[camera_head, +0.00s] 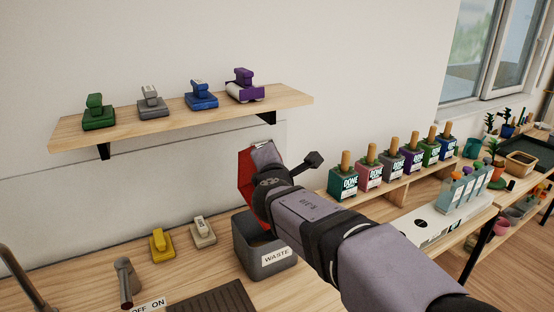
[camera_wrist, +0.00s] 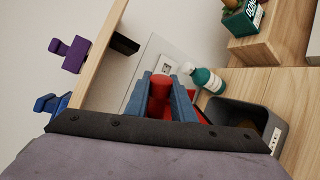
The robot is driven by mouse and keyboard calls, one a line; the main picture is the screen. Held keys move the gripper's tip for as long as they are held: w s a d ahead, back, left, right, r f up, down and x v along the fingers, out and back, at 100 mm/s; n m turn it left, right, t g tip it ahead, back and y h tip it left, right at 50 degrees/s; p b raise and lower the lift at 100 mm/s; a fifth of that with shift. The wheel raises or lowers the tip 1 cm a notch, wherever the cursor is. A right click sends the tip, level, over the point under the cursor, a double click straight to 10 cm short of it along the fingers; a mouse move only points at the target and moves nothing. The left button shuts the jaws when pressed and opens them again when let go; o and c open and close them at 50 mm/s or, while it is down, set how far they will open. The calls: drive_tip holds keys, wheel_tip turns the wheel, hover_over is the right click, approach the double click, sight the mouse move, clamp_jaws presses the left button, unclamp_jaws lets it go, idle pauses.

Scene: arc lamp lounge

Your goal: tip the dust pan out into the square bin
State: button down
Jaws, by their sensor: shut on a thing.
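The red dust pan (camera_head: 245,176) is tilted up steeply above the back of the square bin. My arm hides much of it in the head view. The grey square bin (camera_head: 254,260) stands on the wooden bench and has a WASTE label on its front. In the wrist view, the blue fingers of my gripper (camera_wrist: 159,85) are shut on the pan's red handle (camera_wrist: 160,98). The bin (camera_wrist: 245,118) shows there at the right, with its opening partly in view. I cannot tell what is in the pan or the bin.
A wooden shelf (camera_head: 180,122) with several coloured stamp-like items hangs at the left. Yellow (camera_head: 162,245) and pale (camera_head: 203,232) ones stand left of the bin. Several labelled pots (camera_head: 343,183) line a riser at right. A white-and-teal bottle (camera_wrist: 208,80) shows beside the bin.

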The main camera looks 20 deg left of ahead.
drive_tip(key=shift+s+a+r+n+t+p, duration=0.15)
drive_tip(key=shift+s+a+n+p, duration=0.1)
drive_tip(key=shift+a+p, duration=0.25)
drive_tip(key=shift+s+a+r+n+t+p, duration=0.15)
drive_tip(key=shift+a+n+p, duration=0.2)
drive_tip(key=shift+p, duration=0.2)
drive_tip(key=shift+s+a+r+n+p, duration=0.15)
drive_tip(key=shift+a+n+p, duration=0.05)
drive_tip(key=shift+a+p, duration=0.3)
drive_tip(key=a+p, duration=0.1)
drive_tip(key=s+a+n+h+p, duration=0.1)
drive_tip(key=shift+p, duration=0.4)
drive_tip(key=a+n+p, duration=0.1)
drive_tip(key=p, duration=0.1)
drive_tip(key=s+a+f+n+p, duration=0.1)
drive_tip(key=a+p, duration=0.1)
drive_tip(key=a+n+t+p, duration=0.1)
drive_tip(key=p, duration=0.1)
drive_tip(key=shift+s+a+f+n+h, duration=0.2)
drive_tip(key=shift+s+f+n+h, duration=0.1)
drive_tip(key=shift+s+f+n, duration=0.1)
drive_tip(key=s+a+f+n+t+b, duration=0.2)
drive_tip(key=a+f+n, duration=0.3)
drive_tip(key=shift+d+r+p, duration=0.1)
drive_tip(key=shift+r+p, duration=1.4)
drive_tip(key=shift+r, duration=1.15)
